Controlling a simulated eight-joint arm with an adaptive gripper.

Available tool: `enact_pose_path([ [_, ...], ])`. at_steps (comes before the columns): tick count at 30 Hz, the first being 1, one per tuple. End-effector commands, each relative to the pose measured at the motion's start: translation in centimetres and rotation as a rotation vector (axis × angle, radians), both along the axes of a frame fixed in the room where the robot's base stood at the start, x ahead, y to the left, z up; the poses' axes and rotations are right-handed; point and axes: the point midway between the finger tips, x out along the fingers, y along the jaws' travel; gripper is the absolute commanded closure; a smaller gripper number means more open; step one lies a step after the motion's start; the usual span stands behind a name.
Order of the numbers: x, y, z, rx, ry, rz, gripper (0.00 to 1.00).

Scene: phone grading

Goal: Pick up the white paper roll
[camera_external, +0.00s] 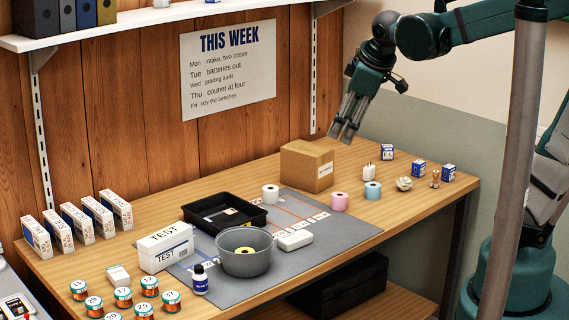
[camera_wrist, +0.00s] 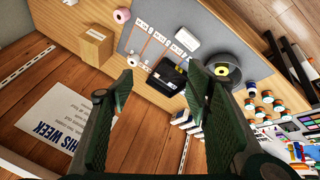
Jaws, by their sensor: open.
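A cardboard box (camera_external: 307,166) stands between the roll and my gripper's side. A pink roll (camera_external: 339,201) and a blue roll (camera_external: 372,190) stand to the right. A wall shelf (camera_external: 120,24) hangs above.

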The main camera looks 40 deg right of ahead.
Motion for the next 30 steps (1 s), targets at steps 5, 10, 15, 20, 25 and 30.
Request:
enact_pose_path([
  [5, 3.0, -0.4, -0.3, -0.067, 0.031, 0.090, 0.52],
  [10, 5.8, -0.8, -0.7, -0.131, 0.063, 0.176, 0.52],
  [15, 8.6, -1.2, -1.5, -0.192, 0.095, 0.264, 0.52],
  [20, 11.2, -1.7, -2.3, -0.248, 0.127, 0.347, 0.52],
  [25, 14.0, -2.1, -3.5, -0.304, 0.161, 0.436, 0.52],
  [30, 16.8, -2.5, -4.9, -0.359, 0.197, 0.524, 0.52],
])
